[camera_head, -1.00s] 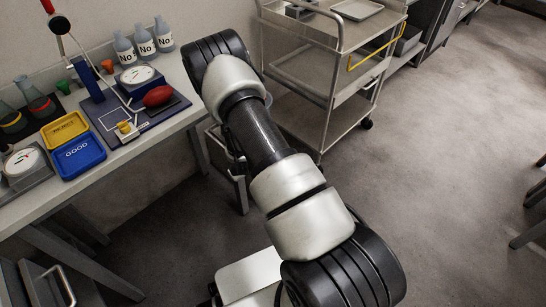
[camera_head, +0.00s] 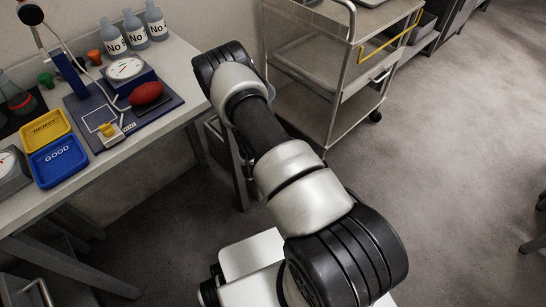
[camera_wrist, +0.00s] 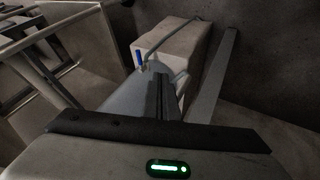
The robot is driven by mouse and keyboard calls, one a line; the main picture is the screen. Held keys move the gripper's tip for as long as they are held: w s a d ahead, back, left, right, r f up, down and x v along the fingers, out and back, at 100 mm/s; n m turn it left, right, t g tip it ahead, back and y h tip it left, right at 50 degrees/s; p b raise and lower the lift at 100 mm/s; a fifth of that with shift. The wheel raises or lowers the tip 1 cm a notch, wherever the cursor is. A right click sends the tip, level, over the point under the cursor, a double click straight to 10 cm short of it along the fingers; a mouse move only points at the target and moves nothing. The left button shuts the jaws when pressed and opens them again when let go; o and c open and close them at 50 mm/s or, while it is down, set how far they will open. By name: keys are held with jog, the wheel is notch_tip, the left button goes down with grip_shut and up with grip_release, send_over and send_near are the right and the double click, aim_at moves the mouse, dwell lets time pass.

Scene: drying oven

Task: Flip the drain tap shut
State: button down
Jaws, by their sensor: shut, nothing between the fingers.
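A small blue upright piece (camera_wrist: 139,58), possibly the drain tap's lever, shows in the wrist view at the near left end of a pale box-shaped unit (camera_wrist: 172,47). It is too small and dark to tell the tap's body or position for sure. My gripper (camera_wrist: 161,78) is shut and empty in the wrist view, its dark fingers pointing toward the unit. The fingers appear below and right of the blue piece; I cannot tell whether they touch anything. My gripper is hidden behind my arm in the head view.
A grey pipe or hose (camera_wrist: 184,43) runs over the pale unit. In the head view, a bench (camera_head: 95,170) at left holds trays, bottles and a blue-based apparatus (camera_head: 115,120). A metal cart (camera_head: 335,95) stands behind my arm.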

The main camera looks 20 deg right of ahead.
jog(key=w+d+f+b, duration=0.4)
jog(key=w+d+f, duration=0.2)
jog(key=d+f, duration=0.1)
jog(key=shift+w+f, duration=0.25)
jog(key=shift+f, duration=0.2)
